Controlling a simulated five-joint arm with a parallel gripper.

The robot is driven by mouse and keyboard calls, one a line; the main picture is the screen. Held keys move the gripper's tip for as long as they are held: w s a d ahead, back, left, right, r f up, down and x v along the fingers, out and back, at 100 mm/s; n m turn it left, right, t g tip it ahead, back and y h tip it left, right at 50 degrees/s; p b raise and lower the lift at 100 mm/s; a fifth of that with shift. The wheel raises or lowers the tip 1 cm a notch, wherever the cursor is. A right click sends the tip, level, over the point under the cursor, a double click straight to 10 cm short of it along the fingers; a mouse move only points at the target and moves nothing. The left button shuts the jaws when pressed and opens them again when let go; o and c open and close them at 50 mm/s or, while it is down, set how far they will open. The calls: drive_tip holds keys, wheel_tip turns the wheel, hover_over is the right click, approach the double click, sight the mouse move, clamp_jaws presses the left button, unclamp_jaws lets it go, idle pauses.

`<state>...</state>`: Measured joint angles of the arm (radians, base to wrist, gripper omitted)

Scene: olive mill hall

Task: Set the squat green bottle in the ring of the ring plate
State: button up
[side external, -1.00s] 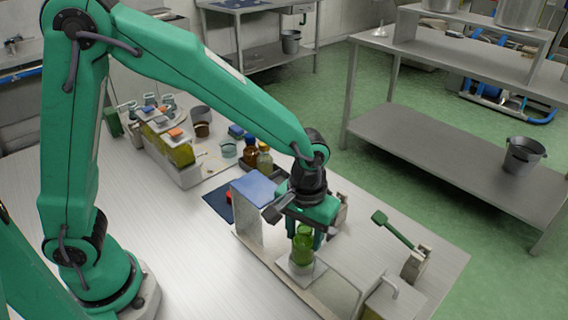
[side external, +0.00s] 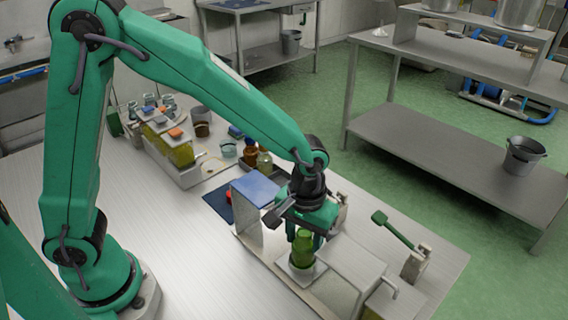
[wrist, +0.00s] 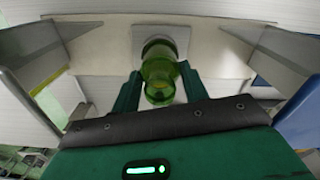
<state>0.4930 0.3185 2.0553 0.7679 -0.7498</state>
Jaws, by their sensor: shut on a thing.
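The squat green bottle (side external: 302,252) is upright in my gripper (side external: 304,240), whose fingers are shut on it from both sides. It also shows in the wrist view (wrist: 158,72), between the two dark green fingers. The pale ring plate (side external: 287,273) lies under the bottle. In the wrist view, a pale edge of the plate (wrist: 160,29) shows beyond the bottle. The bottle's base is over the plate, at or very close to it. I cannot tell whether it is inside the ring.
A grey box-like housing (side external: 350,268) stands close to the right of the bottle. A blue-topped stand (side external: 255,188) is to the left. Brown and yellowish bottles (side external: 257,158) stand behind. A green-handled tool (side external: 395,230) is at right. The front left of the table is clear.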

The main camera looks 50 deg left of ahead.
drive_tip(key=shift+f, duration=0.4)
idle(0.3)
drive_tip(key=o, duration=1.1)
drive_tip(key=shift+r, duration=4)
